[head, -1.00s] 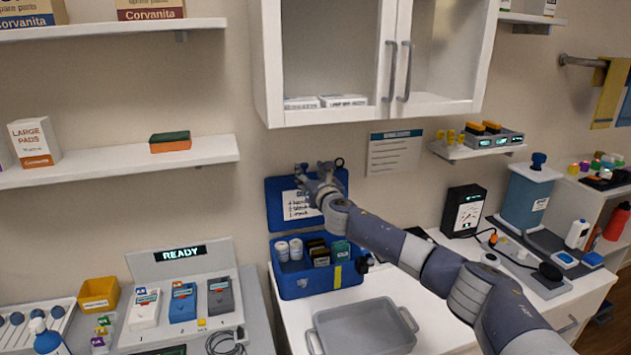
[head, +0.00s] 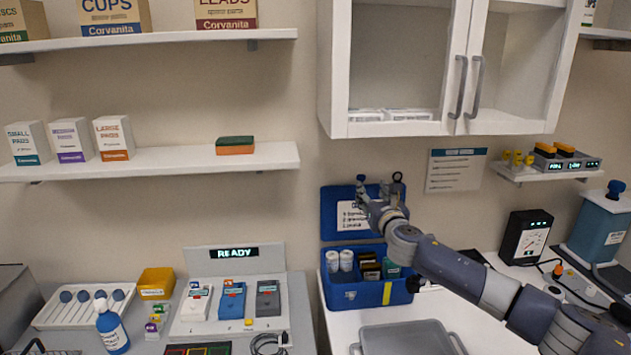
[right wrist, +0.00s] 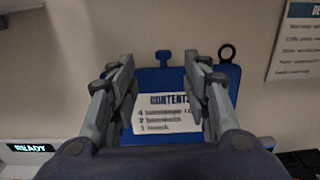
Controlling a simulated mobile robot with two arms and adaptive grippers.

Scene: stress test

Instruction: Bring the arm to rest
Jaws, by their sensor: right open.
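My right arm reaches in from the right in the head view. My right gripper (head: 378,196) is in front of the raised blue lid of a blue box (head: 356,296). In the right wrist view my right gripper (right wrist: 160,84) has its two fingers apart with nothing held between them. Beyond them are the blue lid (right wrist: 177,78) and its white contents label (right wrist: 165,114). I cannot tell whether a fingertip touches the lid. The left gripper is not in view.
The blue box holds white bottles (head: 340,260) and dark packs. A grey tray (head: 408,340) lies in front of it. A white wall cabinet (head: 400,128) hangs above. Left are a READY station (head: 222,254) and a shelf (head: 180,163) with boxes. A black meter (head: 527,237) stands right.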

